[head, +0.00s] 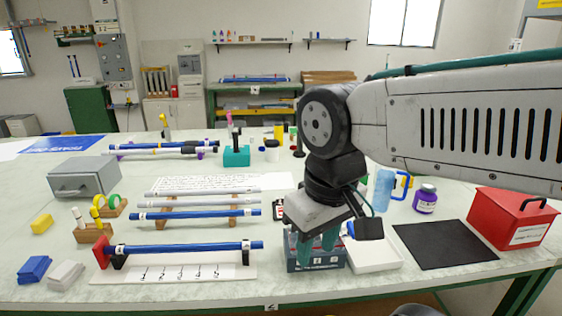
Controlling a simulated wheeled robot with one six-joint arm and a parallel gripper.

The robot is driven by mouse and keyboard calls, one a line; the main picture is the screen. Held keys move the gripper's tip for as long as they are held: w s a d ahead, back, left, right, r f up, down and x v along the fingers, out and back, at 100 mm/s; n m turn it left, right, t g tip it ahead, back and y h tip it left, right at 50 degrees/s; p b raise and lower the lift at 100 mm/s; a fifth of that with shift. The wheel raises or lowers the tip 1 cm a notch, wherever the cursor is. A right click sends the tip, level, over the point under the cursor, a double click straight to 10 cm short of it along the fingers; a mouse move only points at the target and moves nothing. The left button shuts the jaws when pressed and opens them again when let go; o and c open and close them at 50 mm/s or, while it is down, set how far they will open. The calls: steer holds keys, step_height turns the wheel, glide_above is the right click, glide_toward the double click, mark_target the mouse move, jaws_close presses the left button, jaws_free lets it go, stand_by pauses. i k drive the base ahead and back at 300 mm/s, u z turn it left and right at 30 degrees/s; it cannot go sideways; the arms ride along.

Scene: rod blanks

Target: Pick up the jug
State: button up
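My gripper (318,252) points down over a dark blue-grey open bin (315,267) at the table's front. Its two teal fingers are apart, with no object clearly visible between them. The fingertips reach to or into the bin; the exact depth is hard to tell. The gripper is well apart from the jug.
A purple-labelled jar (425,199) stands right of the jug. A white tray (375,262), a black mat (445,244) and a red box (512,220) lie to the right. Blue rods (190,248) rest on stands at left. The mat looks clear.

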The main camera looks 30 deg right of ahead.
mark_target(385, 177)
steer(key=z, duration=1.4)
